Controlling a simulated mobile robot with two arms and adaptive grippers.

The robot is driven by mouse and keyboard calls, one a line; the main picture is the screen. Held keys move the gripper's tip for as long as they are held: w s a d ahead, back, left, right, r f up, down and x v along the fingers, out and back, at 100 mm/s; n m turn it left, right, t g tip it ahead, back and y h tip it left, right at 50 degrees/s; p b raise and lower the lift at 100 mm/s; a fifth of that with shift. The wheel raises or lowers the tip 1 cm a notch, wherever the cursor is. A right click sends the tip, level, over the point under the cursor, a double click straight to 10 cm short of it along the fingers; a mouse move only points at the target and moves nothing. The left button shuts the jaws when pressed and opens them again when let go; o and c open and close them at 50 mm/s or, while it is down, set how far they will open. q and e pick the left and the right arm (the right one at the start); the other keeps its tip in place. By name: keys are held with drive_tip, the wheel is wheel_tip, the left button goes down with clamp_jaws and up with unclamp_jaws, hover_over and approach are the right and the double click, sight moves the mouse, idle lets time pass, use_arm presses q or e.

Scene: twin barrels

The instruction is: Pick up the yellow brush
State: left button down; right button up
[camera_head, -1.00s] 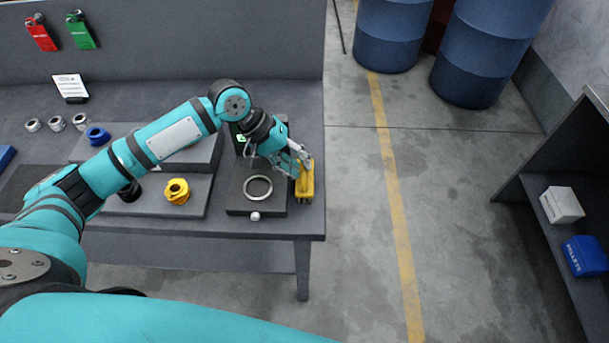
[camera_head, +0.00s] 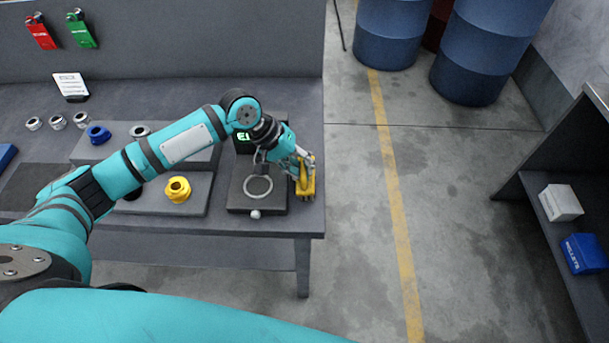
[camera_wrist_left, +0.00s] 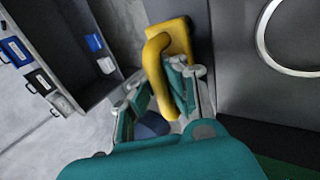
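The yellow brush (camera_head: 305,188) stands at the right edge of the workbench, beside the dark plate with the ring. My left gripper (camera_head: 303,164) is at the brush and hides part of it. In the left wrist view, the yellow brush (camera_wrist_left: 156,66) shows its bent handle between the spread fingers of my left gripper (camera_wrist_left: 160,82). The right finger overlaps the handle in the picture; whether either finger touches it is hard to tell. My right gripper is out of view.
The workbench (camera_head: 262,222) ends just right of the brush, with open floor beyond. A metal ring (camera_head: 258,199) lies on the dark plate, and a yellow nut (camera_head: 178,190) sits to its left. Blue barrels (camera_head: 388,35) stand behind; a shelf (camera_head: 535,185) is at right.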

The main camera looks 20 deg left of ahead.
use_arm(q)
wheel_tip(320, 180, up, 10)
drive_tip(key=shift+r+b, duration=0.1)
drive_tip(key=shift+b, duration=0.4)
idle(0.7)
